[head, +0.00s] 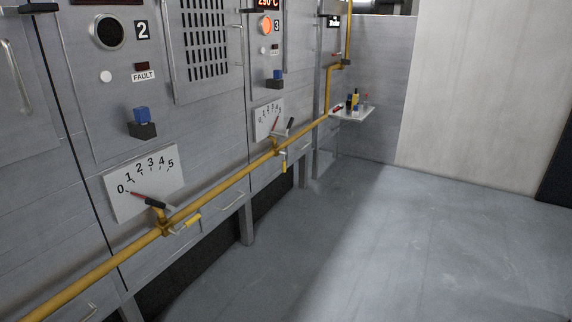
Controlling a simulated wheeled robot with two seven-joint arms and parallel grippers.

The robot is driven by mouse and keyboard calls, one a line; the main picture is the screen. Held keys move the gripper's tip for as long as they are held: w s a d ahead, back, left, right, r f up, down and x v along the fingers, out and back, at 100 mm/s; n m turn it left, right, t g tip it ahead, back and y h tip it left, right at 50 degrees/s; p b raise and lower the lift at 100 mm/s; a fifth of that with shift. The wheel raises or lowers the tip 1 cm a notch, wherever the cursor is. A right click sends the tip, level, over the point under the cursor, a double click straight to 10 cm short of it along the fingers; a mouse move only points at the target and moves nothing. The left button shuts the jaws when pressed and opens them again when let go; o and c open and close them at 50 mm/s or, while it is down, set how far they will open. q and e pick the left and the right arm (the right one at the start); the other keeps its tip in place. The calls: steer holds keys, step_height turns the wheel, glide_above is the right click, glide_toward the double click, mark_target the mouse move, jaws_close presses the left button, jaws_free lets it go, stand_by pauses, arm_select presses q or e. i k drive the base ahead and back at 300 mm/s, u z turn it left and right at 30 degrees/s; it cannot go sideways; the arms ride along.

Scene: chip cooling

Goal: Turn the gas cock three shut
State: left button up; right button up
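The gas cock of unit three (284,161) sits on the yellow gas pipe (240,174), below the panel marked 3 (277,25). Its small yellow handle appears to hang down, across the line of the pipe. Nothing touches it. Above it is a white dial plate (268,121) with a red-tipped pointer and a dark lever; the exact reading is too small to tell. A round window on panel three (266,26) glows orange. Neither of my grippers is in view.
Unit two's gas cock (187,224) has its handle roughly along the pipe. Its dial plate (143,184) has a pointer near 0. A small shelf (352,114) with bottles and tools juts from the far wall. The grey floor (390,235) in front is clear.

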mark_target(284, 153)
steer(key=z, duration=0.45)
steer(key=k, duration=0.55)
steer(key=z, duration=0.85)
steer(key=i, duration=1.4)
steer(key=u, duration=0.35)
steer(key=i, duration=2.2)
steer(key=u, duration=1.85)
steer(key=i, duration=1.1)
steer(key=u, duration=0.9)
steer(key=i, duration=0.45)
steer(key=z, duration=0.05)
